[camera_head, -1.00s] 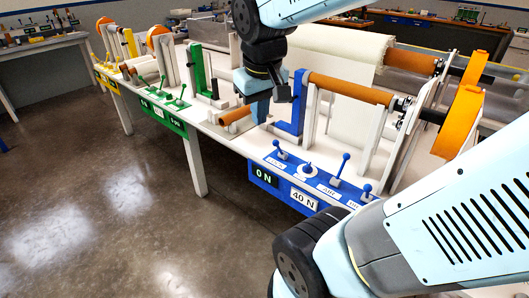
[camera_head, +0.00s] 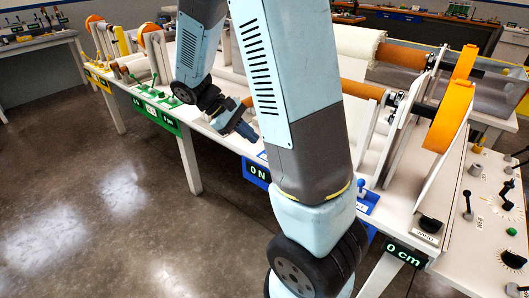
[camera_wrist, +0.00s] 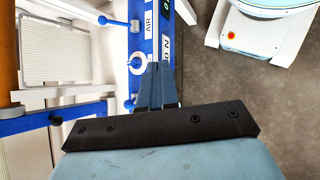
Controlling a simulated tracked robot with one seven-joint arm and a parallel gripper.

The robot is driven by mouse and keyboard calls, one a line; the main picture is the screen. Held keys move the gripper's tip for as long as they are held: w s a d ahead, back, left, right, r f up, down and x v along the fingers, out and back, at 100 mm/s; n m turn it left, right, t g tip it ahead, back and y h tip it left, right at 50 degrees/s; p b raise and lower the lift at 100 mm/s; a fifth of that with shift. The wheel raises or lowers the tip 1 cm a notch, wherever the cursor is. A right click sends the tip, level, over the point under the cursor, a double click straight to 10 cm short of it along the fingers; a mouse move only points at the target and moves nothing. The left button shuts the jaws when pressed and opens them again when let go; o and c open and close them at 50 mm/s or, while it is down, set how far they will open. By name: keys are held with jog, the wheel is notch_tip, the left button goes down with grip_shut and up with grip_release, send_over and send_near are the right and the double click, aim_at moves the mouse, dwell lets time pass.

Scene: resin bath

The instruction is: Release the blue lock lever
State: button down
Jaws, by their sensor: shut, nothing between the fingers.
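My gripper (camera_wrist: 157,72) is shut and empty. In the wrist view its blue-grey fingers lie over the edge of the blue control panel (camera_wrist: 167,28). A blue-knobbed lever (camera_wrist: 130,103) shows just left of the fingers, apart from them in the picture; its label is hidden, so I cannot tell whether it is the lock lever. Another blue-knobbed lever (camera_wrist: 104,20) stands farther up, near the AIR label. In the head view my gripper (camera_head: 246,133) hangs at the table's front edge, left of the panel's 0 N display (camera_head: 257,174). My arm hides most of the panel there.
A white ring with a blue knob (camera_wrist: 138,62) sits between the two levers. A blue bar (camera_wrist: 40,122) crosses at left. The green panel (camera_head: 157,112) stands left of my gripper, and an orange wheel (camera_head: 448,115) stands right. Floor in front is clear.

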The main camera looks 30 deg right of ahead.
jog(key=w+f+n+t+h, duration=0.2)
jog(key=w+f+n+h, duration=0.1)
jog(key=f, duration=0.5)
jog(key=w+f+n+t+h, duration=0.3)
jog(key=f+n+h, duration=0.3)
jog(key=f+h, duration=0.2)
jog(key=w+f+n+t+h, duration=0.3)
jog(key=w+f+n+h, duration=0.1)
jog(key=f, duration=0.5)
jog(key=shift+w+d+f+n+h, duration=0.15)
jog(key=shift+w+f+n+h, duration=0.2)
jog(key=shift+n+h, duration=0.25)
jog(key=x, duration=1.4)
jog(key=shift+r, duration=0.15)
